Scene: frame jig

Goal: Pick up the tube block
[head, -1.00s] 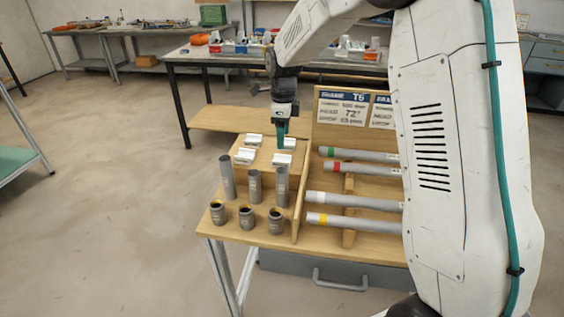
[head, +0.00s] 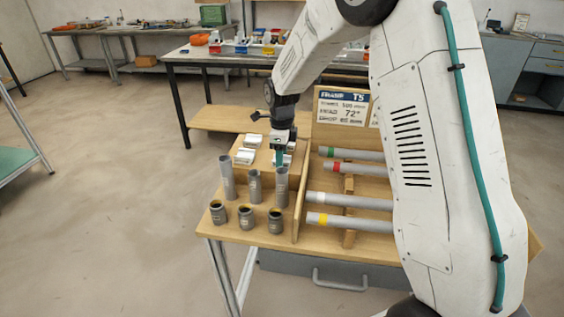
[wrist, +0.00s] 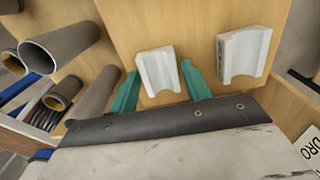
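The tube blocks look like small white blocks with a rounded hollow, standing on a raised wooden step. The nearest one, at the front right of the group in the head view, is partly hidden by my gripper (head: 280,158). In the wrist view this white block (wrist: 158,72) lies between the two teal fingers of my gripper (wrist: 160,78), which are apart. I cannot tell whether the fingers reach down beside it; no clear grip shows. A second white block (wrist: 243,55) is to its right. In the head view, other white blocks (head: 245,156) (head: 253,140) stand to the left.
Upright grey tubes (head: 227,177) and short dark collars (head: 246,217) stand in front of the step. A wooden divider (head: 302,190) rises to the right, with grey tubes with coloured bands (head: 350,201) lying beyond it. A sign (head: 342,107) stands behind.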

